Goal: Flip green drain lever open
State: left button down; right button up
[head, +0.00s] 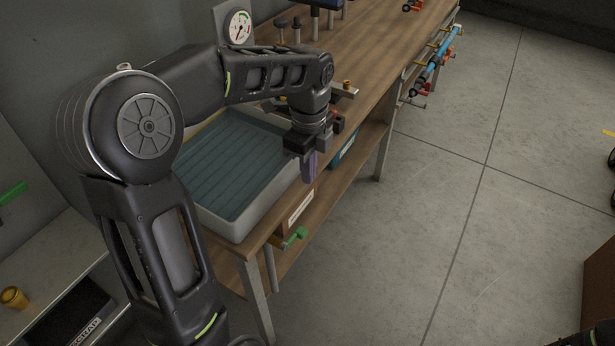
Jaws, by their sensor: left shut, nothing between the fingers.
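A green drain lever (296,237) sticks out at the front edge of the wooden bench, below the near corner of the tub. My left arm reaches in from the left over the tub. My left gripper (309,172) points down at the bench's front edge, above and slightly right of the green lever and apart from it. Its fingers are shut with nothing between them. My right gripper does not show.
The pale tub (238,222) with a ribbed grey-green inside sits on the wooden bench (375,52). A pressure gauge (239,27) stands behind it. Another green handle (13,193) is at far left.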

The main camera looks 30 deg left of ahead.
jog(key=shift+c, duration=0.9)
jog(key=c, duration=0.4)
pick_arm(q)
jog(key=s+d+f+n+h, duration=0.1)
jog(key=d+f+n, duration=0.2)
jog(key=d+f, duration=0.5)
jog(key=s+d+f+n+h, duration=0.15)
jog(key=d+f+n, duration=0.3)
jog(key=f, duration=0.75)
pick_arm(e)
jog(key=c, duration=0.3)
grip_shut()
pick_arm(q)
jog(key=s+d+f+n+h, duration=0.1)
jog(key=s+d+f+n, duration=1)
jog(key=s+f, duration=0.3)
jog(key=shift+s+d+n+t+h, duration=0.2)
jog(key=shift+s+n+t+h, duration=0.15)
jog(key=shift+s+n, duration=0.35)
jog(key=shift+s+f, duration=0.1)
